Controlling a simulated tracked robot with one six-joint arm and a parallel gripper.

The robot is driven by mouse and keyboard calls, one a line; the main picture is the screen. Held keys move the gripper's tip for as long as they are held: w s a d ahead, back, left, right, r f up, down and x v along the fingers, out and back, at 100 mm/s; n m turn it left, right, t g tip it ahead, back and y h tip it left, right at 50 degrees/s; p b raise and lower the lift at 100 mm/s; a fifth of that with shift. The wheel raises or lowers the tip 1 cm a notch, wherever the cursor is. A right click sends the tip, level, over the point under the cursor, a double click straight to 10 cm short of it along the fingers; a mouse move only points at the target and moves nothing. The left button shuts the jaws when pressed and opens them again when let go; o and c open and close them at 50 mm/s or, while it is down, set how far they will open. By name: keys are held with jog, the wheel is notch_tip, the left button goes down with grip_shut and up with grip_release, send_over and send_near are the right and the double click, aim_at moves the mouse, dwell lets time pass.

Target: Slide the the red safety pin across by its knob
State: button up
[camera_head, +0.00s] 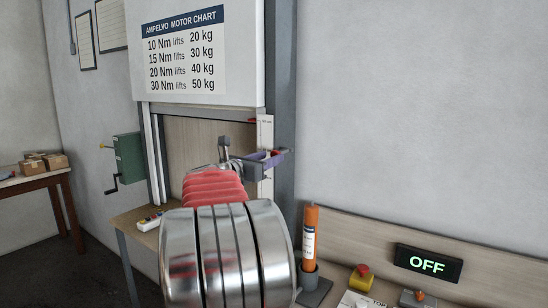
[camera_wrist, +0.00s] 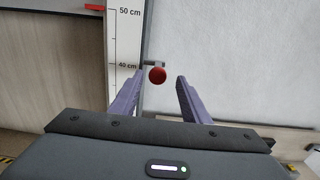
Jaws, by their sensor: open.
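The red round knob (camera_wrist: 157,75) of the safety pin shows in the wrist view, in front of a short grey metal piece beside the scale's edge. My gripper (camera_wrist: 160,79) is open, with its purple fingers on either side of the knob. Gaps show between the knob and both fingers; I cannot tell whether the knob lies at fingertip depth. In the head view my gripper (camera_head: 274,158) is beside the frame's right post, with a small red spot at its fingertips. The pin's shaft is mostly hidden.
A white scale (camera_wrist: 125,45) marked 40 and 50 cm stands left of the knob, with a red pointer (camera_wrist: 95,7) near 50. The grey post (camera_head: 283,80) rises close to my gripper. An orange tube (camera_head: 310,232) stands on the bench at lower right.

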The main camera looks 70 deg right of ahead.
jog(key=w+a, duration=0.1)
jog(key=a, duration=0.8)
jog(key=shift+w, duration=0.15)
dwell(0.4)
jog(key=s+a+f+m+y, duration=0.2)
jog(key=a+f+m+y, duration=0.2)
jog(key=f+m, duration=0.5)
jog(key=a+f+m+t+y, duration=0.2)
jog(key=a+f+m+y, duration=0.25)
jog(key=a+f, duration=0.8)
jog(key=s+a+f+m+t+y, duration=0.1)
jog(key=a+t+y, duration=0.2)
jog(key=a, duration=1.6)
jog(key=s+a+f+m+t+y, duration=0.1)
jog(key=a+y, duration=0.5)
jog(key=a, duration=1.3)
jog(key=shift+a+f+m+t, duration=0.35)
jog(key=shift+f+t, duration=0.1)
jog(key=shift+t, duration=0.75)
